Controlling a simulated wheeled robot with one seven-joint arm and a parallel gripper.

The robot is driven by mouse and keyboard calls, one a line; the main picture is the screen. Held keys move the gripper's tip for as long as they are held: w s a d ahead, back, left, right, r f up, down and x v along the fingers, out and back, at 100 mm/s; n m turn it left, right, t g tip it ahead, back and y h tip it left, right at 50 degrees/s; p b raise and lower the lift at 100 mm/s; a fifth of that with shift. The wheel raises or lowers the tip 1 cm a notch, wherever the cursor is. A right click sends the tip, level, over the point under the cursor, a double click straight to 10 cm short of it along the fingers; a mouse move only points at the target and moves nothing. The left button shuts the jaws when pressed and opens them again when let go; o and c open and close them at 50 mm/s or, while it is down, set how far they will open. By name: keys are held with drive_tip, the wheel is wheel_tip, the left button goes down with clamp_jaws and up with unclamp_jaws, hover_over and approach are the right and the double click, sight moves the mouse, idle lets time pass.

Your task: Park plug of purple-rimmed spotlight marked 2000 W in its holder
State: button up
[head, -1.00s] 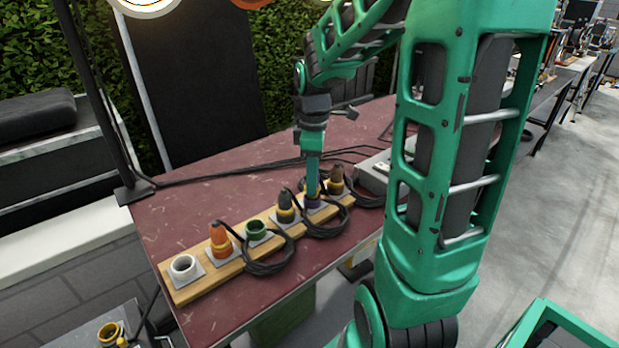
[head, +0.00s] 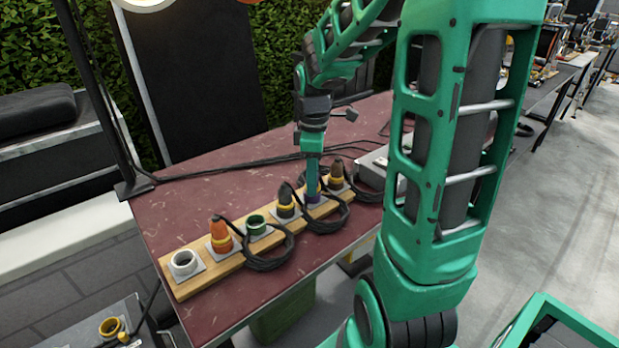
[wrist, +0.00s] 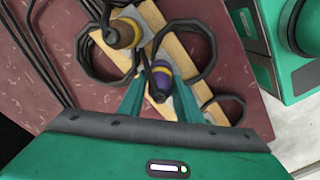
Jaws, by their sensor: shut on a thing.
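My gripper (head: 312,192) points down at the wooden holder board (head: 208,281) on the table. In the wrist view its two fingers (wrist: 158,82) close on either side of a dark plug with a yellow band and purple lower part (wrist: 159,90). The plug is at the purple holder position (head: 316,200), between a grey plug with a yellow band (head: 285,197) and a brown plug (head: 336,171). Whether it is fully seated is hidden by the fingers. A black cable runs from the plug. The 2000 W marking is not visible.
An orange plug (head: 220,233) stands in the board. Looped black cables (head: 268,262) hang over the board's front edge. A grey box (head: 374,164) stands at the right. The table's left part is clear.

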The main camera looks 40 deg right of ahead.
drive_tip(key=shift+f, duration=0.25)
drive_tip(key=o, duration=1.5)
drive_tip(key=shift+r, duration=2.5)
drive_tip(key=shift+s, duration=0.1)
drive_tip(key=s+m, duration=0.5)
drive_tip(key=s, duration=0.1)
drive_tip(key=s+m, duration=0.5)
drive_tip(key=s, duration=0.2)
drive_tip(key=s+f+m, duration=0.1)
drive_tip(key=s+m, duration=0.4)
drive_tip(key=s, duration=0.2)
drive_tip(key=shift+s+a+m, duration=0.25)
drive_tip(key=shift+a+m, duration=0.1)
drive_tip(key=shift+m, duration=0.05)
